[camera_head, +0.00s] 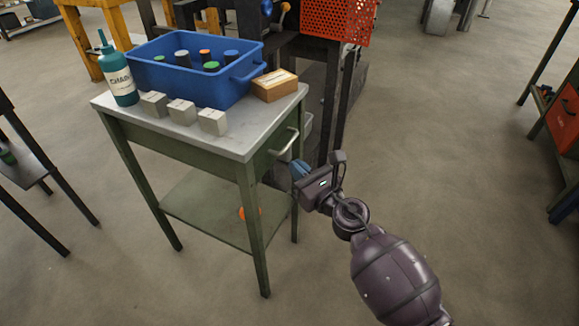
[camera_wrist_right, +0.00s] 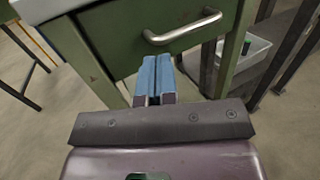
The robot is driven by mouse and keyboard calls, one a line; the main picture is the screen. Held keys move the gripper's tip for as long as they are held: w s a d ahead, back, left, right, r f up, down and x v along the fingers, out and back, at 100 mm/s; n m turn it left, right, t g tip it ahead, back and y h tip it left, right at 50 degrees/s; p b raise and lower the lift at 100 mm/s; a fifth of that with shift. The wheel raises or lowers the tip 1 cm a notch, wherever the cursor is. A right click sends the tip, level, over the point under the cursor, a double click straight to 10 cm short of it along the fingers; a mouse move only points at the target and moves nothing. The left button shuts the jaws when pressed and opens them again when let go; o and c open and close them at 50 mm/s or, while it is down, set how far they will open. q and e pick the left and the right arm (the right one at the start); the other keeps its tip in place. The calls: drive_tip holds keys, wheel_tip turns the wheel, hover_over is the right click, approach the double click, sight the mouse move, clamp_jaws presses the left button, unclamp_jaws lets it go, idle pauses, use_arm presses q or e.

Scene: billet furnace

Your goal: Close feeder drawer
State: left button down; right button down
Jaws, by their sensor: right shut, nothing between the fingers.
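The green feeder drawer (camera_head: 263,158) is in the right side of a small workbench, with a silver bar handle (camera_head: 287,142) on its front. In the right wrist view the drawer front (camera_wrist_right: 125,45) and its handle (camera_wrist_right: 183,28) fill the top. The front looks close to level with the bench legs; any small gap is hard to tell. My right gripper (camera_head: 299,170) is shut and empty, just below and in front of the handle. Its blue fingertips (camera_wrist_right: 155,62) overlap the drawer's lower edge in view; contact cannot be told. My left gripper is not in view.
The benchtop (camera_head: 238,140) holds a blue crate (camera_head: 195,88) of cylinders, a teal bottle (camera_head: 118,75), grey blocks (camera_head: 182,111) and a wooden box (camera_head: 274,85). A dark metal frame (camera_head: 340,110) stands close behind the drawer side.

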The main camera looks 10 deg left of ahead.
use_arm(q)
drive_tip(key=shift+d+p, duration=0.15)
drive_tip(key=shift+p, duration=0.35)
use_arm(e)
drive_tip(key=v, duration=1)
drive_tip(key=shift+d, duration=0.2)
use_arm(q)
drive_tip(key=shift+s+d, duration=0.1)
use_arm(e)
drive_tip(key=shift+s+d+f, duration=0.1)
drive_tip(key=shift+f, duration=0.05)
